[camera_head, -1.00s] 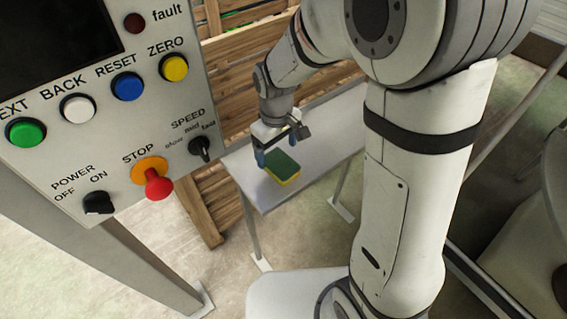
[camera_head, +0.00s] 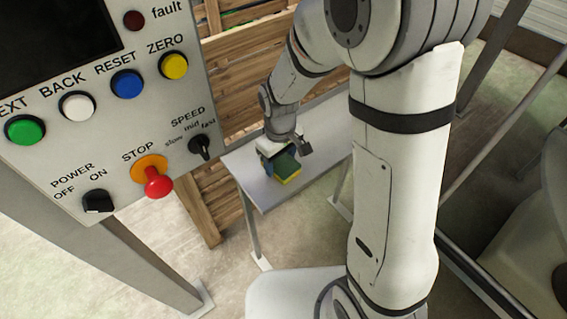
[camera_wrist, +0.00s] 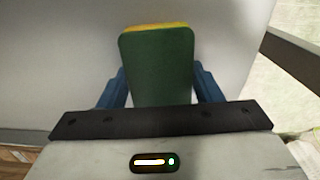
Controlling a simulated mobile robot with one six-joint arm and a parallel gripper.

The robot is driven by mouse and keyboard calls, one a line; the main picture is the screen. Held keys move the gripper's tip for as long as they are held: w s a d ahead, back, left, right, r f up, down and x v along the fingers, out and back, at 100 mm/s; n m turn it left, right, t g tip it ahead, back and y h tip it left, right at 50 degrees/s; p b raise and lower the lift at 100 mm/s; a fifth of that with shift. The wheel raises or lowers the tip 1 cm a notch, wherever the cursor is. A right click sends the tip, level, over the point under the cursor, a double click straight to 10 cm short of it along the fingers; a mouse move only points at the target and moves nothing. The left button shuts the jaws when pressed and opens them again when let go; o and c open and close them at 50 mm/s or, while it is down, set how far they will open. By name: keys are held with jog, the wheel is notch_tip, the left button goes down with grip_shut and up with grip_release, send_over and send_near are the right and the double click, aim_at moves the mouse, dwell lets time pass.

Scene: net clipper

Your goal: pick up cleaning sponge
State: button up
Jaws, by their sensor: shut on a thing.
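The cleaning sponge (camera_head: 286,167) is green on top with a yellow layer below. It is at the small grey table (camera_head: 262,193), near its left part. My gripper (camera_head: 275,165) is over it, pointing down. In the wrist view the sponge (camera_wrist: 158,62) sits between the two blue fingers of my gripper (camera_wrist: 158,88), one on each side, and they are shut on it. The black bar of my gripper hides the sponge's near end. I cannot tell whether the sponge still touches the table.
A control panel (camera_head: 120,140) with coloured buttons and a red stop knob stands close on the left. A wooden slatted crate (camera_head: 235,80) stands behind the table. The table top to the right of the sponge is clear.

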aim_at(281, 161)
jog(key=c, duration=0.3)
jog(key=shift+r, duration=0.1)
notch_tip(281, 161, up, 10)
jog(key=shift+p, duration=0.35)
jog(key=o, duration=0.3)
jog(key=shift+c, duration=1.2)
jog(key=shift+d, duration=0.1)
